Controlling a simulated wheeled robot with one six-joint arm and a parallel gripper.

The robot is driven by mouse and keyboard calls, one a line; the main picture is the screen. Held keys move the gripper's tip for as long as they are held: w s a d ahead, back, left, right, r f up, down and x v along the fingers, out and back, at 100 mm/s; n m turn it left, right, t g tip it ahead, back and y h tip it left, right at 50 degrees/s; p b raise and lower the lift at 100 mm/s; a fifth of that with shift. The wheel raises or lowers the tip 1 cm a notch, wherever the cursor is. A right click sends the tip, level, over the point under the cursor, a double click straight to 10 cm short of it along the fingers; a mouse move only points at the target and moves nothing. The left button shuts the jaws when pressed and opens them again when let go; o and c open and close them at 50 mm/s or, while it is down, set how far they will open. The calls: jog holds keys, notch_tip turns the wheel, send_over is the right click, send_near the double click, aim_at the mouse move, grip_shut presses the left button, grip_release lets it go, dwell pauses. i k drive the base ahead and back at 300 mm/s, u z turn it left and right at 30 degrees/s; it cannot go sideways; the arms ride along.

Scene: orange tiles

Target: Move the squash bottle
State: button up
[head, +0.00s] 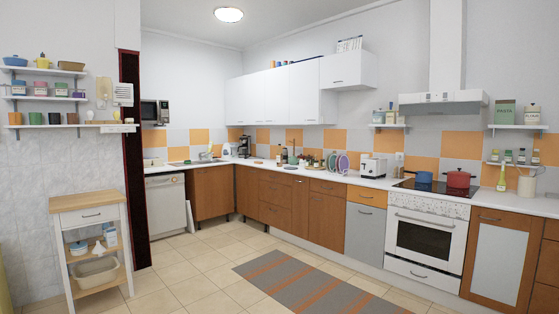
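I cannot tell for certain which bottle is the squash bottle. A yellow-green bottle (502,178) with a narrow neck stands upright on the counter to the right of the stove. Several small bottles (279,158) stand close together on the counter near the far corner, too small to read. My gripper is not in view, and nothing of my arm shows.
A white counter (340,177) runs above wooden cabinets along the back and right. A red pot (458,179) and a blue pot (424,177) sit on the hob. A wooden trolley (90,216) stands at left. A striped rug (310,285) lies on open tiled floor.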

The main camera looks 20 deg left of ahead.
aim_at(278, 151)
jog(key=u, duration=0.45)
jog(key=i, duration=2.1)
jog(key=u, duration=0.65)
jog(key=i, duration=2.25)
jog(key=u, duration=0.2)
jog(key=i, duration=2.2)
jog(key=z, duration=0.6)
jog(key=i, duration=2.45)
jog(key=z, duration=0.85)
jog(key=i, duration=1.15)
jog(key=z, duration=0.3)
